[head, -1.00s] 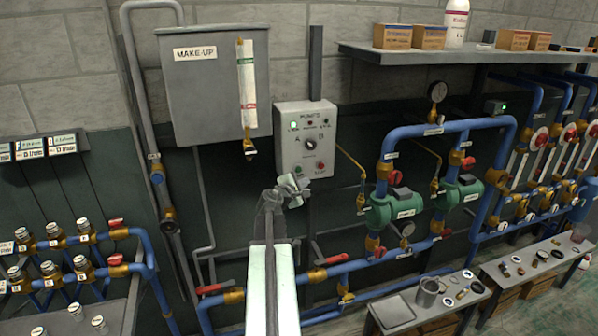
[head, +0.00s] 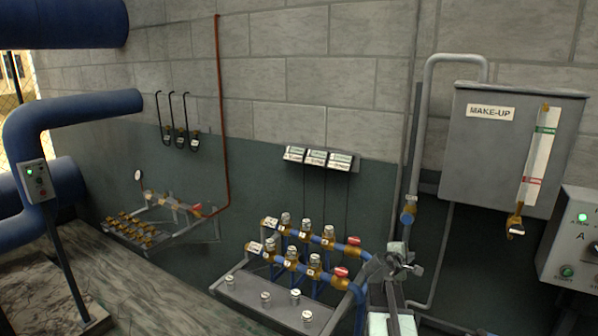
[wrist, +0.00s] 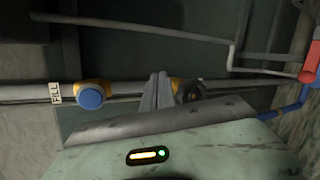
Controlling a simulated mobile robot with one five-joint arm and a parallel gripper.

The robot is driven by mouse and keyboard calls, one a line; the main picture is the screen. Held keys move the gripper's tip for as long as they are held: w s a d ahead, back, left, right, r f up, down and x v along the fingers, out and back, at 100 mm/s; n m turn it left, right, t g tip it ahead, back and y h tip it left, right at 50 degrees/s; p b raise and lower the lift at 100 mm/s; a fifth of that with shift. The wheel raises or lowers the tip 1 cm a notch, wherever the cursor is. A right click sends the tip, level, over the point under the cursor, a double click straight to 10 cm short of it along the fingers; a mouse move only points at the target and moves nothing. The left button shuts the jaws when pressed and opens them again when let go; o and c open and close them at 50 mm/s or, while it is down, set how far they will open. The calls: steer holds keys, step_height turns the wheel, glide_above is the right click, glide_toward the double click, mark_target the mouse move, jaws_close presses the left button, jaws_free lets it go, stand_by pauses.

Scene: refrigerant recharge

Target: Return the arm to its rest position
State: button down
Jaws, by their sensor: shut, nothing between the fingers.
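My gripper (head: 398,260) shows at the lower right of the head view, in front of the wall pipe below the make-up tank (head: 510,150). Its fingers are shut and empty. In the wrist view the closed fingers (wrist: 158,92) stand side by side, pointing at a grey pipe with a blue-capped brass fitting (wrist: 90,95) next to a FILL label (wrist: 55,94). A dark round fitting (wrist: 190,91) on brass is partly hidden behind the fingers. Whether the fingers touch anything is hard to tell; a gap seems to remain.
A valve manifold (head: 312,258) with red handles stands just left of my gripper above a grey bench (head: 262,297). A control box (head: 573,240) is at the right edge. Large blue pipes (head: 75,108) and a small switch box (head: 36,181) are at far left.

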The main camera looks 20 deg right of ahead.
steer(key=w+a+f+m+y, duration=0.1)
steer(key=w+a+f+y, duration=0.15)
steer(key=a, duration=0.75)
steer(key=w+a+f+y, duration=0.1)
steer(key=a+f, duration=0.2)
steer(key=a, duration=0.7)
steer(key=w+a+f+m+y, duration=0.1)
steer(key=a+f+y, duration=0.15)
steer(key=a, duration=0.65)
steer(key=s+a+f+m+g+y, duration=0.3)
steer(key=s+a, duration=0.3)
steer(key=a, duration=0.3)
steer(key=s+a+f+m+g+y, duration=0.3)
steer(key=s+a, duration=0.4)
steer(key=a, duration=0.3)
steer(key=shift+s+a+f+m, duration=0.2)
steer(key=shift+f+m, duration=0.35)
steer(key=shift+m, duration=0.35)
